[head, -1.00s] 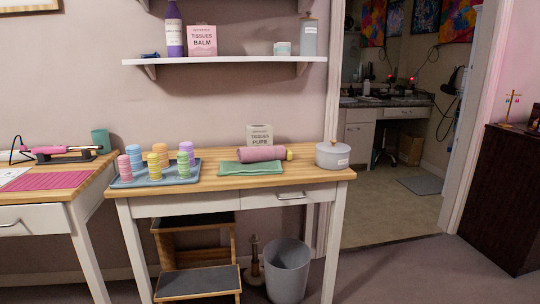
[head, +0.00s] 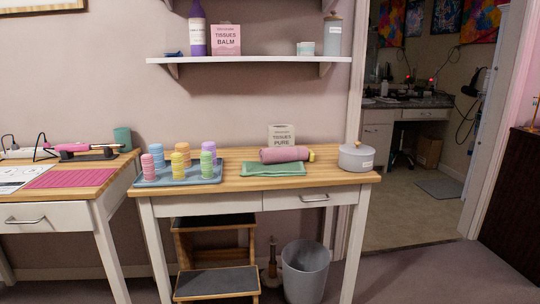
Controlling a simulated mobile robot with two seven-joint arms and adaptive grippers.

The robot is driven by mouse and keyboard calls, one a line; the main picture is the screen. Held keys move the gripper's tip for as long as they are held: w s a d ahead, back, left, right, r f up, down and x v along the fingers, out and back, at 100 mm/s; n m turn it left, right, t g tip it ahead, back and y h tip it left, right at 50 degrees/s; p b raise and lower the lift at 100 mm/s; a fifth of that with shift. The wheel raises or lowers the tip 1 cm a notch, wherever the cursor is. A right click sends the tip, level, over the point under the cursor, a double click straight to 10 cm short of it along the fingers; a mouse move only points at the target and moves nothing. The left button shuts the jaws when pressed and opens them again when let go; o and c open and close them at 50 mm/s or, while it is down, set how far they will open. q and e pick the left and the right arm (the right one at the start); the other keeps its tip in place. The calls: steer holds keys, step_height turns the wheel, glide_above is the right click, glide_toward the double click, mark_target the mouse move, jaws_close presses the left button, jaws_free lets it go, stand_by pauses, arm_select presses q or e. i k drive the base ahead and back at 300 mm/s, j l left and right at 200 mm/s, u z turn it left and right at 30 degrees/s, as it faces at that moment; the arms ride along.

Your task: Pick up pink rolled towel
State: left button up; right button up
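A pink rolled towel (head: 284,154) lies on the wooden-topped table (head: 240,185), right of its middle. It lies just behind a folded green cloth (head: 273,169), with a small yellow item (head: 311,156) at its right end. A box of tissues (head: 281,134) stands behind it. Neither of my grippers shows in the head view.
A blue tray (head: 146,180) with several coloured rolls is left of the cloth; a lidded white pot (head: 356,157) is at right. A shelf (head: 240,59) hangs above. Below are a step stool (head: 215,282) and a grey bin (head: 304,272). Floor in front looks clear.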

mark_target(269, 155)
steer(key=i+j+z, duration=0.15)
steer(key=z, duration=0.9)
steer(key=i+j+z, duration=0.1)
steer(key=j+z, duration=0.25)
steer(key=j, duration=0.2)
steer(key=j+z, duration=0.35)
steer(key=j, duration=0.15)
steer(key=i+j, duration=0.05)
